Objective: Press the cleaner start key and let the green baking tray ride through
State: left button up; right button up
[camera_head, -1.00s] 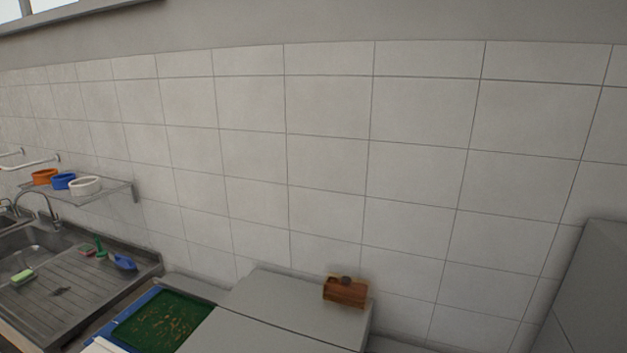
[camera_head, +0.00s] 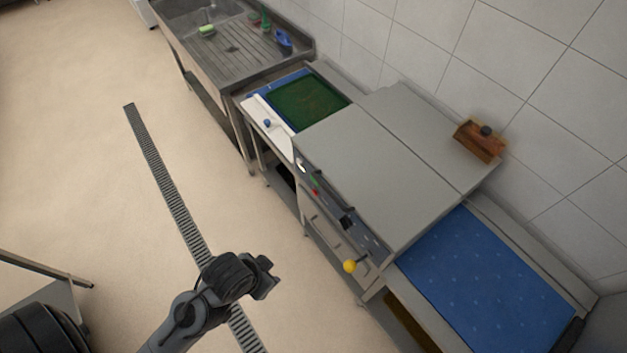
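The green baking tray (camera_head: 306,101) lies flat on the blue infeed at the far left end of the grey tray cleaner (camera_head: 372,165). Small crumbs on it are hard to make out now. On the cleaner's front panel are a small green key (camera_head: 312,181) and a red key (camera_head: 316,191) just below it. I cannot read any labels. My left gripper (camera_head: 266,277) is over the floor in front of the cleaner, well apart from the panel and tray. Its fingers are too dark and small to tell open from shut. My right gripper is not in view.
A blue outfeed bed (camera_head: 488,274) at the cleaner's right end is empty. A yellow knob (camera_head: 349,266) juts from the front. A wooden box (camera_head: 480,140) stands on top at the back. A steel sink (camera_head: 230,40) adjoins beyond. The floor in front is clear, with a drain grate (camera_head: 165,180).

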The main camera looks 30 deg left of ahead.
pick_arm(q)
grip_shut()
dwell(1.9)
